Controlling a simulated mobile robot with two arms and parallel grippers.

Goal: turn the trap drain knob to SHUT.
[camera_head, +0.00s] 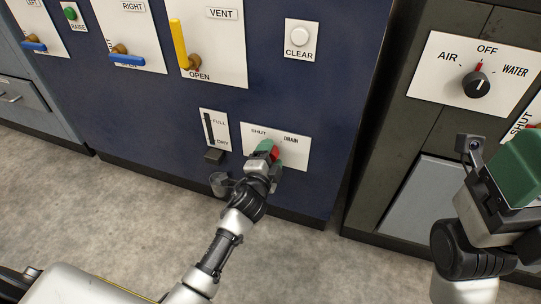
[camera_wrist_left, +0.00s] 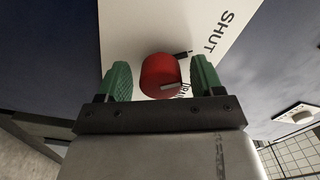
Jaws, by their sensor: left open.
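The red trap drain knob (camera_head: 275,153) sits on a white plate marked SHUT and DRAIN (camera_head: 293,151), low on the blue cabinet. In the left wrist view the knob (camera_wrist_left: 159,72) shows between the green fingers of my left gripper (camera_wrist_left: 162,80). The fingers are apart, one on each side of it, with visible gaps. A pale mark on the knob lies by the partly hidden DRAIN label; a dark tick lies toward SHUT. In the head view my left gripper (camera_head: 268,156) partly covers the knob. My right gripper (camera_head: 516,170) is at the right edge; its finger opening is hidden.
A FULL/DRY gauge (camera_head: 214,130) with a dark block below it is left of the plate. A clear cup-like part (camera_head: 221,184) is beside my left wrist. Above are a CLEAR button (camera_head: 299,37) and a yellow VENT handle (camera_head: 179,44). A grey cabinet stands right.

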